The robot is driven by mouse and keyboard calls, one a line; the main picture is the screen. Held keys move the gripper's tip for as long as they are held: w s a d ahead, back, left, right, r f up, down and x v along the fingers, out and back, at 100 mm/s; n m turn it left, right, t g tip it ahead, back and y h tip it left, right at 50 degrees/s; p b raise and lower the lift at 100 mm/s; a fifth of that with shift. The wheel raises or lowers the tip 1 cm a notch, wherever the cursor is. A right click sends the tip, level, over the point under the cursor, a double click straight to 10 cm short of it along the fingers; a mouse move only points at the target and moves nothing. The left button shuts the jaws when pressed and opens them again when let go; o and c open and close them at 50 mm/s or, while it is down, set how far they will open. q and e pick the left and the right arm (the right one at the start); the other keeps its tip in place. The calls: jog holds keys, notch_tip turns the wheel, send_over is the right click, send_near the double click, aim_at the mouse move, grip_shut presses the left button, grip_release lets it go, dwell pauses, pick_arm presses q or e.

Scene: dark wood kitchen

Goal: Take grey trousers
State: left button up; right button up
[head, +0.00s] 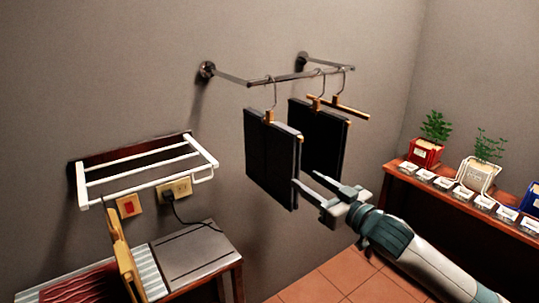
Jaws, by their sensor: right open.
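Two folded dark garments hang from a wall-mounted metal rail. The left one (268,160) is dark grey to black and hangs nearer. The right one (316,130) is similarly dark and hangs behind and to its right. Which of them is the grey trousers I cannot tell for sure by colour. My right gripper (306,178) is open, with its fingers pointing up-left at the lower right edge of the left garment. One finger overlaps or nearly meets that edge; contact cannot be told. The other finger lies just below the right garment. My left gripper is not in view.
The rail (300,76) also holds a bare wooden hanger (345,107) at right. A white wall rack (145,167) and an ironing station (190,255) stand at left. A shelf (400,172) with potted plants and labels is at right. Tiled floor (345,274) is below.

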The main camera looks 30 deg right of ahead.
aim_at(301, 177)
jog(key=w+p, duration=0.1)
jog(key=w, duration=0.2)
jog(key=shift+w+a+r, duration=0.1)
jog(key=shift+w, duration=0.05)
jog(key=shift+w+a, duration=0.1)
jog(key=shift+w, duration=0.5)
jog(key=shift+w+a+r+p, duration=0.1)
jog(key=shift+w+r+p, duration=0.05)
jog(key=shift+w+p, duration=0.45)
jog(key=w+p, duration=0.2)
jog(key=shift+w+a, duration=0.2)
jog(key=shift+w, duration=0.8)
jog(key=shift+a, duration=0.1)
grip_shut()
